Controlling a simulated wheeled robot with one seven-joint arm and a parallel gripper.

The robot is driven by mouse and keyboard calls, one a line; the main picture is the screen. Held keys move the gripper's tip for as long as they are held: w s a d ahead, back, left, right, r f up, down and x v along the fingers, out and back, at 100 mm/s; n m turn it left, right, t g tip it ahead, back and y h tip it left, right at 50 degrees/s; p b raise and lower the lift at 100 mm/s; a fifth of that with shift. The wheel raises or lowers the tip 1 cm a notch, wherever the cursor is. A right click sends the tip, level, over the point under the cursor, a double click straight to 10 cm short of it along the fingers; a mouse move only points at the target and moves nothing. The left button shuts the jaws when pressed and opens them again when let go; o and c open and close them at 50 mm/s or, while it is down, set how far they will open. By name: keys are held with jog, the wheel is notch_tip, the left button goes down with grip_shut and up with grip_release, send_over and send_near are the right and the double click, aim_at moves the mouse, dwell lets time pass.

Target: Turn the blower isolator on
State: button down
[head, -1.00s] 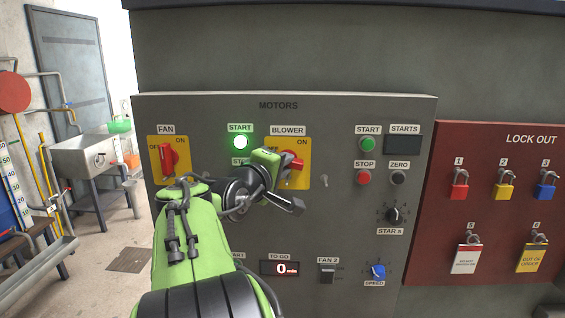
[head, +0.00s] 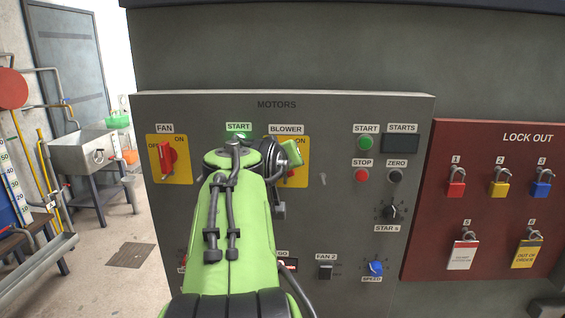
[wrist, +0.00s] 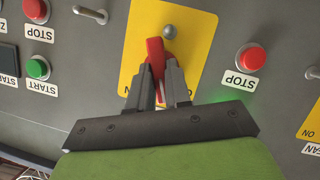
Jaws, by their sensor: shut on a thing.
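The blower isolator is a red rotary handle (wrist: 157,58) on a yellow plate (wrist: 200,32) marked ON at its upper right. In the head view the yellow plate (head: 303,178) shows under the BLOWER label, and my arm hides much of it and most of the handle. My gripper (wrist: 160,75) is shut on the red handle, one finger on each side, in the wrist view. The handle looks slightly tilted between the fingers. The exact position it points to is hard to tell.
The FAN isolator (head: 168,157) is to the left on its own yellow plate. A red stop button (wrist: 251,57) and a toggle switch (wrist: 90,14) flank the blower plate. The red lock-out board (head: 480,195) with padlocks hangs at the right.

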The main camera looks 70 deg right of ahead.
jog(key=shift+s+m+t+y, duration=0.15)
jog(key=shift+m+t, duration=0.35)
jog(key=shift+m, duration=0.25)
jog(key=shift+s+m+t+y, duration=0.15)
jog(key=shift+m+t, duration=0.35)
jog(key=shift+m, duration=0.25)
jog(key=shift+w, duration=0.1)
jog(key=c, duration=1.3)
grip_release()
jog(key=shift+c, duration=0.2)
jog(key=shift+r, duration=0.1)
